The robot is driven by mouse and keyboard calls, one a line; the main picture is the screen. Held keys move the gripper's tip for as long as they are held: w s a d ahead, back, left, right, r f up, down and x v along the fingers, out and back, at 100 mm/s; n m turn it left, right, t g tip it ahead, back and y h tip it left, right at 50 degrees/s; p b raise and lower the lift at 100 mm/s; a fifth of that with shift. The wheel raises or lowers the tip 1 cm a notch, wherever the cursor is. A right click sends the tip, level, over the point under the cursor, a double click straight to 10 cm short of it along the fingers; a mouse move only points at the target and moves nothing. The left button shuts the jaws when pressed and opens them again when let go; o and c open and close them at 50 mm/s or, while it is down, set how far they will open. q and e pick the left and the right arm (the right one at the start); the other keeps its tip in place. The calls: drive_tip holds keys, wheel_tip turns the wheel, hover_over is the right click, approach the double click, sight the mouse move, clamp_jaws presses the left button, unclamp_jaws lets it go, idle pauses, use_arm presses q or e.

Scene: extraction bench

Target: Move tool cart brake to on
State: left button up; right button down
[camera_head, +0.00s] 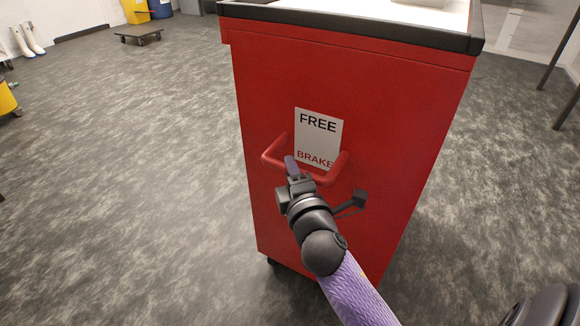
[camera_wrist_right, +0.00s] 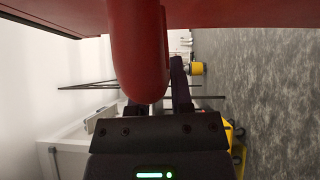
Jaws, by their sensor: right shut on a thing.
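The red tool cart (camera_head: 400,130) stands in front of me. Its side carries a white label (camera_head: 318,137) reading FREE above and BRAKE below. A red bar handle (camera_head: 336,170) sticks out across the lower part of the label, beside the word BRAKE. My right gripper (camera_head: 292,166) is at the left half of this handle, with its fingers shut on it. In the right wrist view the red handle (camera_wrist_right: 139,60) runs close in front of the gripper (camera_wrist_right: 158,92), between the dark fingers, partly hiding one. My left gripper is not in view.
The cart has a black-edged top (camera_head: 350,28). A low dolly (camera_head: 138,33), white boots (camera_head: 28,40) and a blue barrel (camera_head: 160,8) stand at the back left. Grey floor (camera_head: 120,170) is clear left of the cart. Dark legs (camera_head: 565,75) stand at the right.

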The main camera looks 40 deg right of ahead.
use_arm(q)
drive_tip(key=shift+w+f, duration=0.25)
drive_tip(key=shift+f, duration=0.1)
use_arm(e)
drive_tip(key=f, duration=0.3)
drive_tip(key=shift+w+d+f, duration=0.1)
drive_tip(key=shift+w+d, duration=0.05)
drive_tip(key=shift+d, duration=0.25)
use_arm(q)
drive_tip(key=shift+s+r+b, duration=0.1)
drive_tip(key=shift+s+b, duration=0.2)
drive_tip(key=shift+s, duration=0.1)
use_arm(e)
drive_tip(key=shift+f, duration=0.1)
drive_tip(key=c, duration=0.7)
unclamp_jaws()
drive_tip(key=shift+d, duration=0.1)
drive_tip(key=shift+o, duration=0.8)
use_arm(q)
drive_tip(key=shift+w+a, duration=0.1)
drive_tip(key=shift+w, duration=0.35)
